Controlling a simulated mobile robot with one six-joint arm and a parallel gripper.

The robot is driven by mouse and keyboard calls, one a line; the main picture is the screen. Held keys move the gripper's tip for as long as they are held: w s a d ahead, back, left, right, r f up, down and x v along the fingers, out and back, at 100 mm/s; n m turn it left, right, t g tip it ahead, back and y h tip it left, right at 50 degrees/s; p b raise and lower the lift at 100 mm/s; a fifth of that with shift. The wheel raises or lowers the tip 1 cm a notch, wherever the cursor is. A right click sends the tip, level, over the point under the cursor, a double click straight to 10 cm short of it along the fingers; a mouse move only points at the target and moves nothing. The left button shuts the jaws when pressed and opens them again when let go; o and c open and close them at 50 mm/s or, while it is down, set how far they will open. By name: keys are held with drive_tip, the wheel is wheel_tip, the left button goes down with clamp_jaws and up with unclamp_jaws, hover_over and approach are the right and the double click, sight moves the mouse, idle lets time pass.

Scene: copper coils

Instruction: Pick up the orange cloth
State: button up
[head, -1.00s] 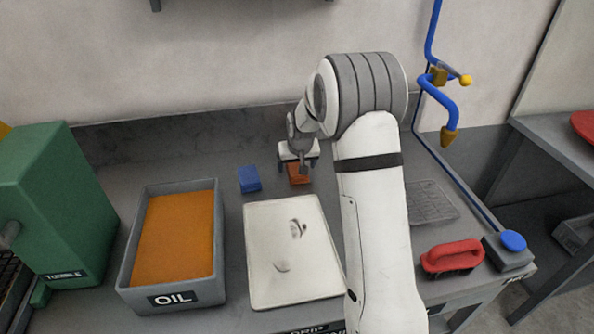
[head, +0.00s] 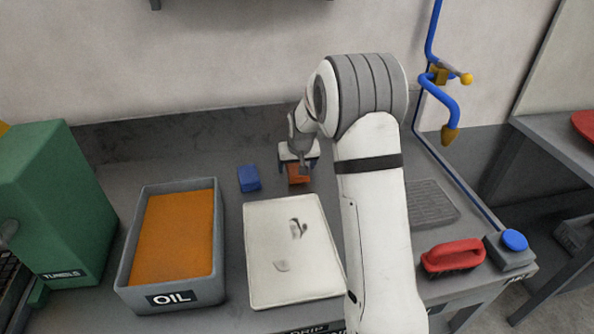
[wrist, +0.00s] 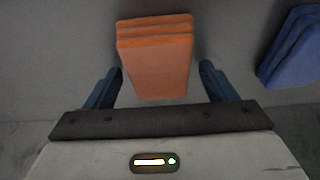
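The orange cloth (wrist: 156,68) is a folded, layered block lying on the grey bench top. In the head view the orange cloth (head: 299,174) is partly hidden by my gripper (head: 298,168). In the wrist view my gripper (wrist: 161,82) is open, with one blue-grey finger on each side of the cloth's near end. There are gaps between the cloth and both fingers. Most of the cloth extends beyond the fingertips.
A folded blue cloth (head: 249,178) lies left of the orange one. In front are a white drip tray (head: 262,225) and a grey oil bin (head: 217,246). A green machine (head: 62,205) stands at left; a red brush (head: 453,254) lies at right.

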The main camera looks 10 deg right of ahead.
sight(297, 166)
drive_tip(key=c, duration=1)
drive_tip(key=shift+r+p, duration=0.35)
drive_tip(key=shift+r, duration=0.3)
wheel_tip(297, 166, up, 9)
drive_tip(key=shift+r, duration=0.15)
drive_tip(key=o, duration=0.5)
drive_tip(key=c, duration=0.3)
drive_tip(key=shift+c, duration=0.2)
